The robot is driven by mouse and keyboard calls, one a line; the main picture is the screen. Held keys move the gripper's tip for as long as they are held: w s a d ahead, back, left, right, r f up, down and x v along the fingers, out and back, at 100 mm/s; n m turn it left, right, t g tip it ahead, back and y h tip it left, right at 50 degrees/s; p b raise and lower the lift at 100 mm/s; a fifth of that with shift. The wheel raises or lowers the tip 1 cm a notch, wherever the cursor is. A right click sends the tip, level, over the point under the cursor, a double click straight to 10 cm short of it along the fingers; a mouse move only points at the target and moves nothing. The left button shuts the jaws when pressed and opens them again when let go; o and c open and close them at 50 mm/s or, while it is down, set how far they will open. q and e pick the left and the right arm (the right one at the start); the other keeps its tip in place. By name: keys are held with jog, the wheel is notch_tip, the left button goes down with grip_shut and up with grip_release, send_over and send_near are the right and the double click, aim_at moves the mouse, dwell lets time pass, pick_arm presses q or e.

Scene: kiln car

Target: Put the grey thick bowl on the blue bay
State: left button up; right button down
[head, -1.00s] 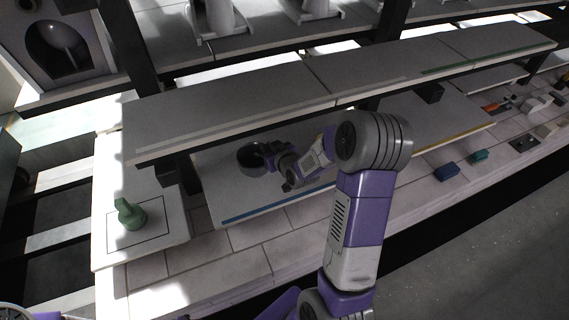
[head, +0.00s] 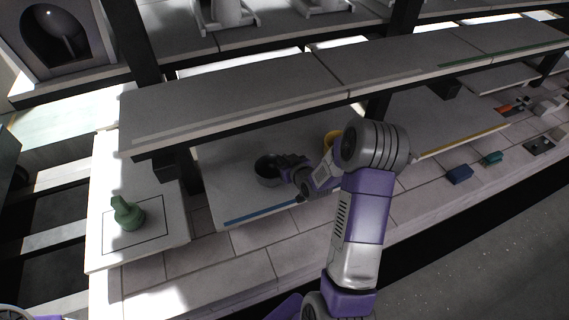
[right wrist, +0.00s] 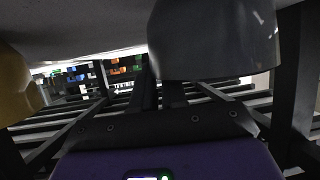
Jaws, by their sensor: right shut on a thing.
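The grey thick bowl (head: 266,171) is over the lower shelf board, behind the blue stripe (head: 262,213) that marks the blue bay. It looks roughly upright with its dark inside showing. I cannot tell whether it touches the board. My right gripper (head: 287,164) reaches in from the right and is shut on the bowl's right side. In the right wrist view the bowl (right wrist: 214,42) fills the upper right, and the fingertips are hard to make out. My left gripper is not in view.
An upper shelf board (head: 230,100) runs close above the bowl. A yellow object (head: 333,140) stands behind my right arm. A green object (head: 127,213) stands on a white board at the left.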

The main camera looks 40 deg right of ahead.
jog(key=shift+f, duration=0.15)
jog(key=c, duration=1.6)
grip_release()
jog(key=shift+f, duration=0.1)
jog(key=o, duration=0.5)
jog(key=shift+c, duration=0.2)
jog(key=shift+s+r, duration=0.25)
jog(key=shift+r, duration=0.1)
jog(key=p+v, duration=0.2)
jog(key=v, duration=0.9)
jog(key=shift+s+p, duration=0.15)
jog(key=shift+p, duration=0.2)
